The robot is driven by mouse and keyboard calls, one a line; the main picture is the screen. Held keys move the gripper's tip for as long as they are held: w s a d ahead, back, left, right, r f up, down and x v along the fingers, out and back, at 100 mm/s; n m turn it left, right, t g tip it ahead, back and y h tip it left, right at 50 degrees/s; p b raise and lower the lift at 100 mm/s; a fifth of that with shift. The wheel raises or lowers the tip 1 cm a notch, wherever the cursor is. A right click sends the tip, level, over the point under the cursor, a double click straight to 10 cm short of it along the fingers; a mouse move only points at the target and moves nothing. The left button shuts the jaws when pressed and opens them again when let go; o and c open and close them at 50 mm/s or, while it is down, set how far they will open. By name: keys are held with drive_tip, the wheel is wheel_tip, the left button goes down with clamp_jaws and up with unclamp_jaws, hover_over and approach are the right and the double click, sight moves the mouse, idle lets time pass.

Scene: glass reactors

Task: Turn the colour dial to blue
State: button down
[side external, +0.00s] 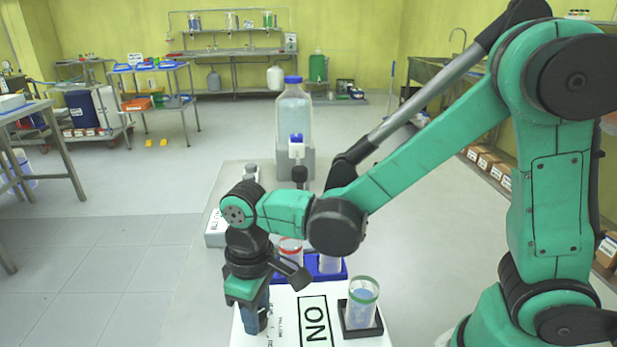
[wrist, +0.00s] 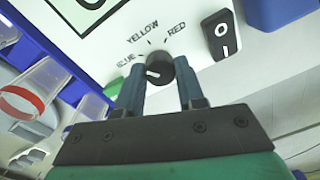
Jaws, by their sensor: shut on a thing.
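In the wrist view a round black dial (wrist: 159,71) sits on a white panel (wrist: 100,42). The labels BLUE, YELLOW and RED stand around it, with BLUE at its left and RED at its upper right. A pale mark on the dial points left, roughly toward BLUE. My gripper (wrist: 162,84) has a blue finger on each side of the dial and is shut on it. In the side view my gripper (side external: 256,325) points down at the left edge of the white box (side external: 285,325); the dial is hidden there.
A black rocker switch (wrist: 220,36) is right of the dial, and a green button (wrist: 113,88) is left of it. A green-ringed jar (side external: 362,302) stands in a black holder. A red-ringed vessel (side external: 290,246) is at the blue rack (side external: 326,270).

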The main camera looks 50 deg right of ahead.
drive_tip(key=shift+n, duration=1.1)
drive_tip(key=c, duration=0.5)
unclamp_jaws()
drive_tip(key=shift+c, duration=0.2)
drive_tip(key=shift+r, duration=0.1)
drive_tip(key=shift+w+r, duration=0.1)
drive_tip(key=shift+r, duration=2.65)
drive_tip(key=shift+d, duration=0.1)
